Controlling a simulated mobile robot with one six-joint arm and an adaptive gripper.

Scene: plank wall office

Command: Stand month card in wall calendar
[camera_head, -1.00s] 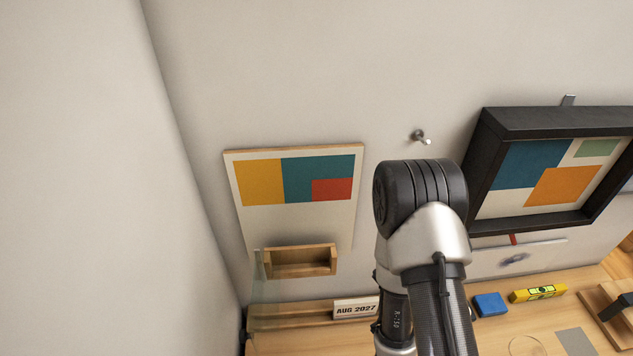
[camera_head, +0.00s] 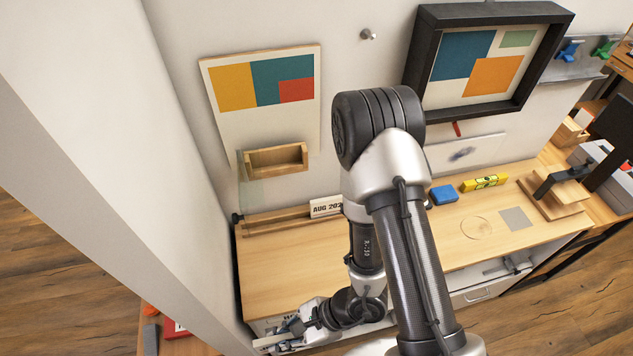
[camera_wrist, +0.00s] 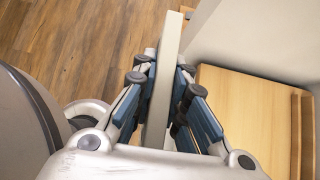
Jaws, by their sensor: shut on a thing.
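The wall calendar (camera_head: 222,130) is a pale board with yellow, teal and red blocks, hung on the wall at left. A small wooden pocket (camera_head: 276,172) sits at its lower edge, with no card seen in it. My gripper (camera_head: 290,332) is low at the desk's front left, well below the calendar. In the wrist view my gripper (camera_wrist: 162,95) is shut on a thin pale card (camera_wrist: 172,38), seen edge-on between the blue-grey fingers. Its printed face is hidden. A white card reading AUG 202 (camera_head: 325,207) stands in a wooden rail at the desk's back, partly hidden by my arm.
The desk (camera_head: 285,262) is clear at left. A blue block (camera_head: 443,195) and a yellow level (camera_head: 484,183) lie at the back. A black picture frame (camera_head: 418,55) hangs right of a bare wall peg (camera_head: 367,34). The side wall (camera_head: 190,180) borders the desk's left.

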